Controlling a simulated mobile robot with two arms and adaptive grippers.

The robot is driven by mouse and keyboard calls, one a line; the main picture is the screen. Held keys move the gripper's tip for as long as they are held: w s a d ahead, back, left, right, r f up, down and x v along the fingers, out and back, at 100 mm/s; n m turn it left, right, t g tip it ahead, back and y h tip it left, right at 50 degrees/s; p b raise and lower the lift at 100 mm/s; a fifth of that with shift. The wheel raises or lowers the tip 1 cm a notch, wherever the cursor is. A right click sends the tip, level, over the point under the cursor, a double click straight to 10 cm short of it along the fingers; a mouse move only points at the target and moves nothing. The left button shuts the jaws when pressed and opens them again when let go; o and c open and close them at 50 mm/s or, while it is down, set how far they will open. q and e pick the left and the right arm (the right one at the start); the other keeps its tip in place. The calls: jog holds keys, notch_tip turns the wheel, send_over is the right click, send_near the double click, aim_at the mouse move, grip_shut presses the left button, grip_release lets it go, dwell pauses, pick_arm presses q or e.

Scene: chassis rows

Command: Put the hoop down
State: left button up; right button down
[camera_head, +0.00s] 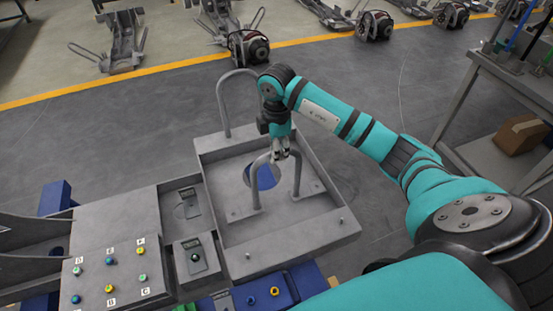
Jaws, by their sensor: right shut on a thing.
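The grey metal hoop (254,188), an upside-down U, stands upright over the square grey tray (278,246). Its feet appear to be at the tray floor; I cannot tell whether they bear on it. My right gripper (280,154) points down from above and is shut on the top bar of the hoop, hiding part of that bar. My left gripper is not in view.
A second grey hoop (222,103) rises at the tray's back edge. A panel with several coloured buttons (112,275) is at the lower left. A metal shelf (484,160) with a cardboard box (521,134) stands at the right. Chassis parts (122,42) lie beyond the yellow floor line.

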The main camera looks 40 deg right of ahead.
jog(key=shift+f, duration=1.95)
jog(key=c, duration=1.2)
grip_release()
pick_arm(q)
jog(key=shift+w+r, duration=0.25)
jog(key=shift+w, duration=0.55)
pick_arm(e)
jog(key=shift+r, duration=0.6)
notch_tip(320, 180, up, 10)
jog(key=shift+f+b, duration=0.15)
jog(key=shift+b, duration=0.5)
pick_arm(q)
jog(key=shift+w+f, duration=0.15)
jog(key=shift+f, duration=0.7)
pick_arm(e)
jog(key=shift+r, duration=0.75)
